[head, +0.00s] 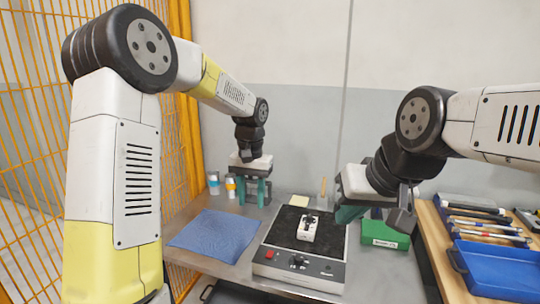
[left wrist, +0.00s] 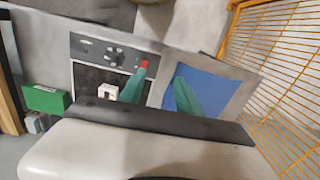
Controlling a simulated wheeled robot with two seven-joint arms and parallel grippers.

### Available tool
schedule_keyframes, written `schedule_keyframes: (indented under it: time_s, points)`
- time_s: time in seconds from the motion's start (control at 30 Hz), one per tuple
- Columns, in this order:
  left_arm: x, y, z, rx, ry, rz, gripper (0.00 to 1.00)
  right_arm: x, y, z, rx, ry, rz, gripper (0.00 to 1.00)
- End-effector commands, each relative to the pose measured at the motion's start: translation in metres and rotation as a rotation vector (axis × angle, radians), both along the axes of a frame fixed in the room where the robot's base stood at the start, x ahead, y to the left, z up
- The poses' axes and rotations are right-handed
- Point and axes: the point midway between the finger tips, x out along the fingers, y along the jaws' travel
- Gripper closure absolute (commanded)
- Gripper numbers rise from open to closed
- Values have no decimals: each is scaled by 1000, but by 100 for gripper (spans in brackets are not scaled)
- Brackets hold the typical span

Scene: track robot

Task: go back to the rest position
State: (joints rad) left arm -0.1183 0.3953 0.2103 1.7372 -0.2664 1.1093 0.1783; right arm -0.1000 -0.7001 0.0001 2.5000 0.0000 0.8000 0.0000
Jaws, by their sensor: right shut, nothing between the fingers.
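My left gripper (head: 252,202) hangs pointing down above the back of the grey table, with its two teal fingers apart and nothing between them. In the left wrist view the same gripper (left wrist: 161,72) shows its fingers spread over the table. My right gripper (head: 346,214) is at the right of the head view, tilted down and left, near the right edge of the black-topped device. Its teal fingers are closed together and hold nothing; its wrist partly hides them.
The grey table (head: 190,256) bears a blue cloth (head: 215,234), a black-topped device (head: 300,269) with a small white part (head: 307,231) on it, a green box (head: 384,236) and small bottles (head: 231,186). A wooden bench with a blue tray (head: 497,268) stands right; an orange fence (head: 30,130) stands left.

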Motion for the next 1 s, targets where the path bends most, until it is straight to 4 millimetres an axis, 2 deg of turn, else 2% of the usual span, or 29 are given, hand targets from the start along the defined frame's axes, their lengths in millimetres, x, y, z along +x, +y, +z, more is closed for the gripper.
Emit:
schedule_keyframes:
  time_s: [0.03,0.2,0.4,0.6,0.7,0.83,1.0]
  points:
    - [-14,11,21,-10,-42,15,60,0,0,0,0,0,0,100]
    - [-62,38,67,-56,-158,56,60,0,0,0,0,0,0,100]
    - [-126,66,100,-122,-301,113,60,0,0,0,0,0,0,100]
    - [-186,83,109,-198,-438,169,60,0,0,0,0,0,0,100]
    - [-207,87,108,-230,-490,188,60,0,0,0,0,0,0,100]
    - [-222,89,105,-258,-531,204,60,0,0,0,0,0,0,100]
    - [-227,89,103,-266,-544,207,60,0,0,0,0,0,0,100]
